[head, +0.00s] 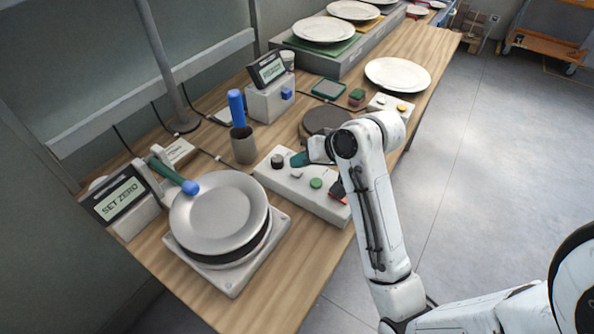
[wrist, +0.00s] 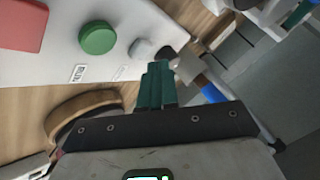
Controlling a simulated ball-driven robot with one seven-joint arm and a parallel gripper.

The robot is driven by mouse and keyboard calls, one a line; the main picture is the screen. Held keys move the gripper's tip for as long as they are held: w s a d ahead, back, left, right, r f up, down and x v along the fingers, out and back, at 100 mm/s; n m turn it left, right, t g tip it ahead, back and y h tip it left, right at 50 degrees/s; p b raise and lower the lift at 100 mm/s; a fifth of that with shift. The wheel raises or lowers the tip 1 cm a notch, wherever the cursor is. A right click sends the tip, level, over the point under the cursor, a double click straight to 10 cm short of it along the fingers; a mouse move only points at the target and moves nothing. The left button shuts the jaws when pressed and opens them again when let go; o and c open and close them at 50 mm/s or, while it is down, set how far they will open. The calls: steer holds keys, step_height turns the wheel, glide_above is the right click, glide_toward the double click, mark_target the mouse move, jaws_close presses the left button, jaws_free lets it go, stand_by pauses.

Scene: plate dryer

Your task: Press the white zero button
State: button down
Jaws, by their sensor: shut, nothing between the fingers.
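The white button (head: 297,173) sits on the pale control box (head: 268,178), between a black knob (head: 278,161) and a green button (head: 316,183). In the wrist view the white button (wrist: 141,49) lies just beyond my fingertips, beside the green button (wrist: 97,38). My gripper (head: 299,159) has dark green fingers, shut and empty; they also show in the wrist view (wrist: 158,68). The fingertips are close to the white button and the black knob. I cannot tell whether they touch the button. A display (head: 122,200) at the left reads SET ZERO.
A red button (wrist: 20,22) is on the same box. A plate (head: 218,212) rests on a scale (head: 278,235) at the front left. A grey cup (head: 244,147) with a blue-handled tool stands behind the box. More plates (head: 397,75) lie farther back.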

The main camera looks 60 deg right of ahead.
mark_target(301, 173)
steer(key=shift+f, duration=0.15)
steer(key=shift+f, duration=0.3)
steer(key=shift+f, duration=0.45)
stand_by(1.0)
steer(key=shift+r, duration=0.1)
steer(key=shift+r+p, duration=0.8)
steer(key=shift+p, duration=0.45)
step_height(301, 173, up, 5)
steer(key=p, duration=0.5)
steer(key=shift+p, duration=0.35)
